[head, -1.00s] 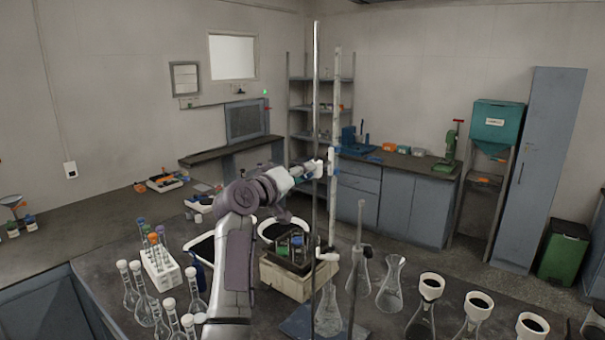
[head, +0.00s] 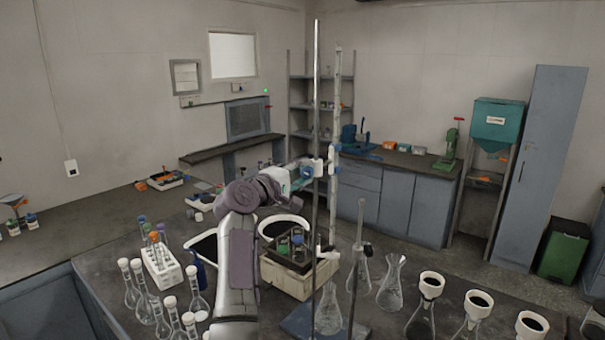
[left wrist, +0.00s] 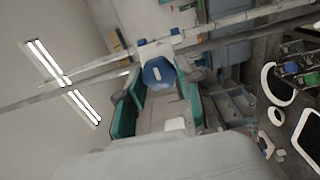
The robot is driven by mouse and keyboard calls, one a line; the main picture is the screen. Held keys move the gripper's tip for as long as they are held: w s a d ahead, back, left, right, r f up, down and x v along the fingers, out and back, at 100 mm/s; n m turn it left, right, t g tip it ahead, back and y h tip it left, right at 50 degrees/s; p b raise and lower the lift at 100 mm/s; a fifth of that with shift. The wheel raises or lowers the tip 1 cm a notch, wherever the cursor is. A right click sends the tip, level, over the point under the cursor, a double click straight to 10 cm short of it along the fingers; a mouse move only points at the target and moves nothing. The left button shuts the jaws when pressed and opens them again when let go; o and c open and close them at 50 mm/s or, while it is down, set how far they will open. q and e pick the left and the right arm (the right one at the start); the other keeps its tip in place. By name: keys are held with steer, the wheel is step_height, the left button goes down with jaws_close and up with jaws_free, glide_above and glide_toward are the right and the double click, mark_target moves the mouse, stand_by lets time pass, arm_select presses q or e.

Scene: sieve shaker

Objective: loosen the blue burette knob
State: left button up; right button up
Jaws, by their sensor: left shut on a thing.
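The burette stand's thin metal rod (head: 316,110) rises from a flat base plate (head: 300,322) on the table. The pale graduated burette (head: 337,120) stands upright just right of it. A white clamp (head: 318,168) joins the rod at mid height. The blue knob (left wrist: 158,73) shows in the left wrist view, on the white clamp and between my teal-padded fingers. My left gripper (head: 305,173) reaches the clamp from the left. It also shows in the left wrist view (left wrist: 160,90), shut on the knob. The knob is hard to make out in the head view. My right gripper is not in view.
Several glass flasks (head: 389,285) stand right of the stand, and funnel-topped flasks (head: 424,310) at the front right. A white tube rack (head: 163,268) and stoppered flasks are at the left. A boxed device (head: 288,262) stands behind the stand's foot.

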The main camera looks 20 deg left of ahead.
arm_select(q)
steer(key=shift+f, duration=0.1)
stand_by(0.4)
steer(key=o, duration=1.2)
steer(key=shift+c, duration=0.2)
steer(key=v, duration=1.2)
